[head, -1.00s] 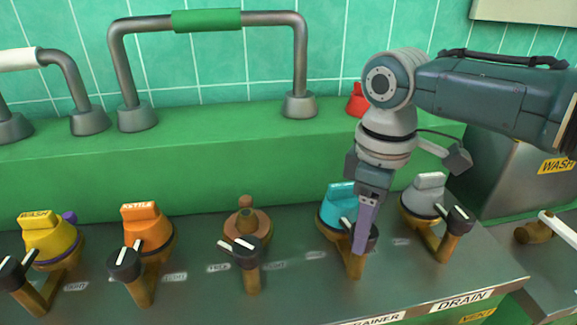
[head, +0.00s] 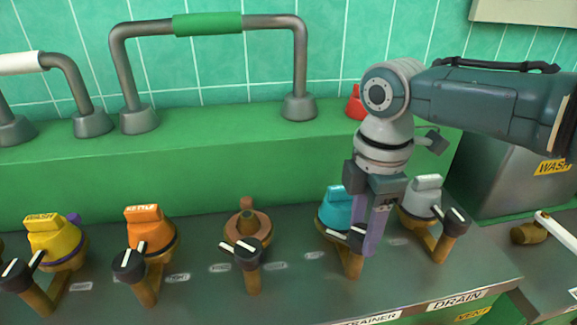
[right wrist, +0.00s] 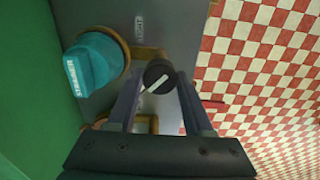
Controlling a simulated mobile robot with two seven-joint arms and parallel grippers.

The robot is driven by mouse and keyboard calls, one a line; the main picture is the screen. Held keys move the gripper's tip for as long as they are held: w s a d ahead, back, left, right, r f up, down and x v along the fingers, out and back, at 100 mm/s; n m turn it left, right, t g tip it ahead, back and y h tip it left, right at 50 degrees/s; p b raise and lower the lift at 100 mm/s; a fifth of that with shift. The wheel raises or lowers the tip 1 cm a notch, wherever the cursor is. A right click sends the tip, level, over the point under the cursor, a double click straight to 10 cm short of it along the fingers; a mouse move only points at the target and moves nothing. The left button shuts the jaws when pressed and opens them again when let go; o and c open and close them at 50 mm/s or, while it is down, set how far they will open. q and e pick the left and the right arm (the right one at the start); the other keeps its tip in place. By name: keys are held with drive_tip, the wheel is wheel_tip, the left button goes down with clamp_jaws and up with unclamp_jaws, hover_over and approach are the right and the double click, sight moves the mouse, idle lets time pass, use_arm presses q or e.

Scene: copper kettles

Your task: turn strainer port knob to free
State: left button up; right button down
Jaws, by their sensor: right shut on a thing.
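The strainer port knob is a black round knob (head: 346,239) with a white pointer line, on a brass pipe below the teal strainer valve handle (head: 336,206). My right gripper (head: 360,238) comes down from above and is shut on this knob, partly covering it in the head view. In the right wrist view the knob (right wrist: 160,75) sits between the two fingers, its white line slanting. The teal handle (right wrist: 92,68) lettered STRAINER is beside it. Small grey label plates (head: 314,255) flank the knob; their words are too small to read. My left gripper is out of view.
Similar black knobs stand close by: one under the grey drain handle (head: 423,196) to the right, others under the copper fitting (head: 247,226), orange kettle handle (head: 149,229) and yellow wash handle (head: 53,241) to the left. A green ledge (head: 220,165) runs behind.

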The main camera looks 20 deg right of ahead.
sight(362, 232)
idle(0.5)
drive_tip(key=shift+c, duration=1.5)
unclamp_jaws()
wheel_tip(362, 232, up, 10)
drive_tip(key=p, duration=0.2)
